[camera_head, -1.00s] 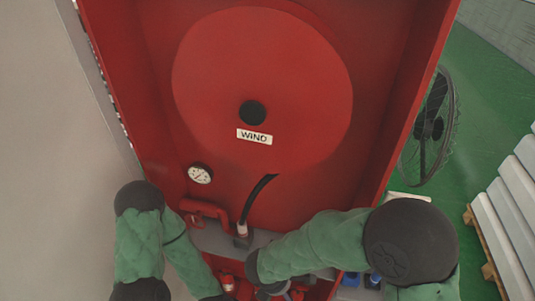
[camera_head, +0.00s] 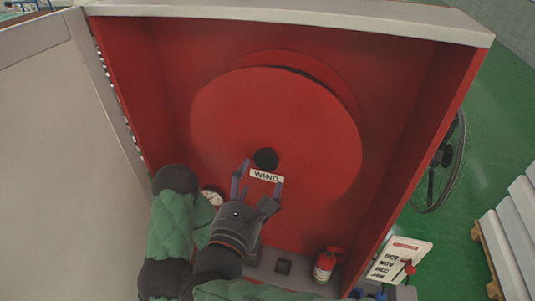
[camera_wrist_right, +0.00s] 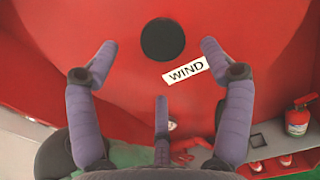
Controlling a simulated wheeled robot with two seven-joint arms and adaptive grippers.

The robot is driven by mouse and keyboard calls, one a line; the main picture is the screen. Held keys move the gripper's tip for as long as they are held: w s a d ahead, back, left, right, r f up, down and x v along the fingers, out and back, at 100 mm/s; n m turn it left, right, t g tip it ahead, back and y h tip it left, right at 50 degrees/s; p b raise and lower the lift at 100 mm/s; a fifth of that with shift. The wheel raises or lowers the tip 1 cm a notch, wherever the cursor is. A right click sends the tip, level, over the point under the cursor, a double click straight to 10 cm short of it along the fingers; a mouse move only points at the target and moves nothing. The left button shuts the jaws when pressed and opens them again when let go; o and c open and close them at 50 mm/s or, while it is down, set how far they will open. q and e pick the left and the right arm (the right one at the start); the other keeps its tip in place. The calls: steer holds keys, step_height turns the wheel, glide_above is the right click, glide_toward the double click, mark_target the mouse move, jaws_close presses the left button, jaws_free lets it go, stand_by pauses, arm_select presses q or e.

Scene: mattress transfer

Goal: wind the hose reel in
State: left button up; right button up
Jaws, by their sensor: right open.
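The hose reel (camera_head: 305,125) is a large red disc inside an open red cabinet. Its round black hub (camera_head: 265,158) has a white WIND label (camera_head: 266,176) just below it. Both the hub (camera_wrist_right: 162,39) and the label (camera_wrist_right: 187,70) also show in the right wrist view. My right gripper (camera_head: 261,173) is open and empty in front of the reel, its fingers spread below and beside the hub. In the wrist view the fingertips (camera_wrist_right: 158,48) lie either side of the hub, apart from it. No hose shows now. My left gripper is out of view; its green-sleeved arm is at left.
A pressure gauge (camera_head: 213,196) is partly hidden behind my arms. A fire extinguisher (camera_head: 326,265) stands at the cabinet's lower right, beside a month card (camera_head: 397,262). The cabinet door (camera_head: 60,110) is open at left. A fan (camera_head: 440,165) and stacked pale slabs (camera_head: 512,235) are at right.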

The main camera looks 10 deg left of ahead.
mark_target(265, 160)
steer(key=w+p, duration=0.1)
steer(key=w, duration=0.7)
steer(key=shift+w+d+p, duration=0.15)
steer(key=shift+w+p, duration=0.05)
steer(key=shift+p, duration=0.1)
